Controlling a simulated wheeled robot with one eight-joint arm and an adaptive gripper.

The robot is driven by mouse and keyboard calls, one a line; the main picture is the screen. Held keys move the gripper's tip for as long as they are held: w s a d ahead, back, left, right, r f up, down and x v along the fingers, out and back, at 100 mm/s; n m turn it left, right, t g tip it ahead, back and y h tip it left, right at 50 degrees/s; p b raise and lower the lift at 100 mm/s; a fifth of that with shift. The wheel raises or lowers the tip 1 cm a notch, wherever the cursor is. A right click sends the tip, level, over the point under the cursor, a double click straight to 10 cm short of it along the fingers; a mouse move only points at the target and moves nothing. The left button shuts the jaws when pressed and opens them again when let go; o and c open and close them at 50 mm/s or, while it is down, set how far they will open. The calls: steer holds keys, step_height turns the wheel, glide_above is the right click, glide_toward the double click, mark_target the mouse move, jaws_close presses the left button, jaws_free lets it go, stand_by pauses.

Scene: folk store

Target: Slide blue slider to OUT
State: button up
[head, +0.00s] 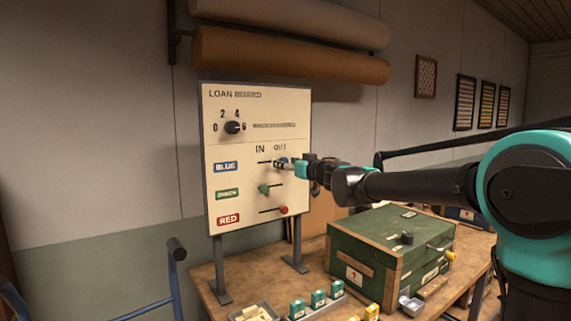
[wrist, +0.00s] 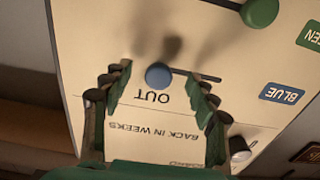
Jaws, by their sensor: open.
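The blue slider (wrist: 158,76) is a round blue knob on a dark slot in the loan board (head: 236,95). In the wrist view, which is upside down, it sits at the OUT end, beside the OUT label (wrist: 150,97), with the slot running right from it toward the BLUE label (wrist: 282,94). My gripper (wrist: 162,84) is open, its fingers apart on either side of the knob with gaps visible. In the head view my gripper (head: 286,165) is at the board's right side and partly hides the blue slider (head: 282,161).
The green slider (head: 263,189) sits at the left of its slot and the red slider (head: 284,210) at the right. A dial (head: 233,128) is above. A green box (head: 390,245) stands on the bench below my arm, with small blocks in front.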

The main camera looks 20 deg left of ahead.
steer(key=v, duration=0.8)
stand_by(0.4)
steer(key=shift+s, duration=0.1)
